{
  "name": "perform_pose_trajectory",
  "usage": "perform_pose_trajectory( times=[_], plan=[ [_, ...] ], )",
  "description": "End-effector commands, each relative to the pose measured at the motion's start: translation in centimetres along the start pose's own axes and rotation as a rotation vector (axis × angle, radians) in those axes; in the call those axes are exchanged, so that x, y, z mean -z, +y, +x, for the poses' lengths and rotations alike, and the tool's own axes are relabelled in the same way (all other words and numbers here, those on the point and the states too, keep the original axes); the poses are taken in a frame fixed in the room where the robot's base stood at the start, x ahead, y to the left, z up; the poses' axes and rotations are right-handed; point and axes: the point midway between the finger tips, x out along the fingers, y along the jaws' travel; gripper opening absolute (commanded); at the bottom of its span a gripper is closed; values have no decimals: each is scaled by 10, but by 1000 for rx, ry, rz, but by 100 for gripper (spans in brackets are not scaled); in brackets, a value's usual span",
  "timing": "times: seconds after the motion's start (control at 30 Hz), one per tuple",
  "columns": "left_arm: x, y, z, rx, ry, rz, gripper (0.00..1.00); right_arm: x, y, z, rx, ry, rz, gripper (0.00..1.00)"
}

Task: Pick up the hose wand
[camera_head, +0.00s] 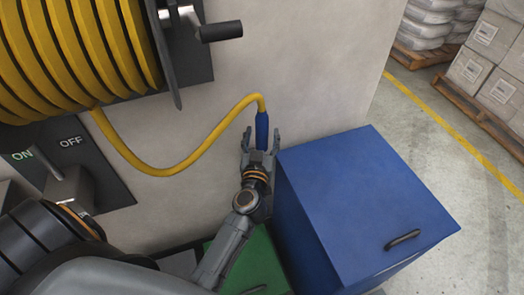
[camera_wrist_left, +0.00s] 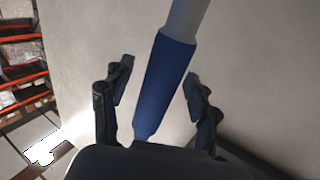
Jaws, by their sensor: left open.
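The hose wand (camera_head: 262,128) has a blue grip and hangs upright at the end of a yellow hose, against the pale wall. In the left wrist view its blue grip (camera_wrist_left: 164,85) stands slightly tilted between the two fingers, with a grey section above it. My left gripper (camera_head: 261,138) is open around the lower part of the blue grip. In the left wrist view my left gripper (camera_wrist_left: 157,88) shows gaps between the fingers and the grip on both sides. The grip's lower end is hidden behind the gripper. My right gripper is not in view.
A yellow hose reel (camera_head: 75,45) with a crank handle (camera_head: 220,31) is at the upper left. An ON/OFF switch panel (camera_head: 70,165) is below it. A blue bin (camera_head: 360,195) stands close right of my gripper, with a green bin (camera_head: 255,265) below. Pallets of boxes (camera_head: 485,75) are far right.

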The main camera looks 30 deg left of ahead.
Motion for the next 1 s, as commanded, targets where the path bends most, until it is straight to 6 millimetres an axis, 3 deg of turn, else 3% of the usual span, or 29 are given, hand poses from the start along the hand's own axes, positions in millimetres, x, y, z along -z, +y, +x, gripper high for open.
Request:
perform_pose_trajectory(
  times=[0.13, 0.17, 0.43, 0.83, 1.0],
  plan=[
    [0, 0, 0, 0, 0, 1, 60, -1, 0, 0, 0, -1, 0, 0],
    [0, 0, 0, 0, 0, 1, 56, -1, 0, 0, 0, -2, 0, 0],
    [0, 0, 0, 0, 0, 0, 1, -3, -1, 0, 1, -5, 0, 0],
    [2, 0, 0, -1, 2, 0, 0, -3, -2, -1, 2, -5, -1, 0],
    [12, 0, 0, -1, 4, 1, 0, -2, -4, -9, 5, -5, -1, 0]
  ],
)
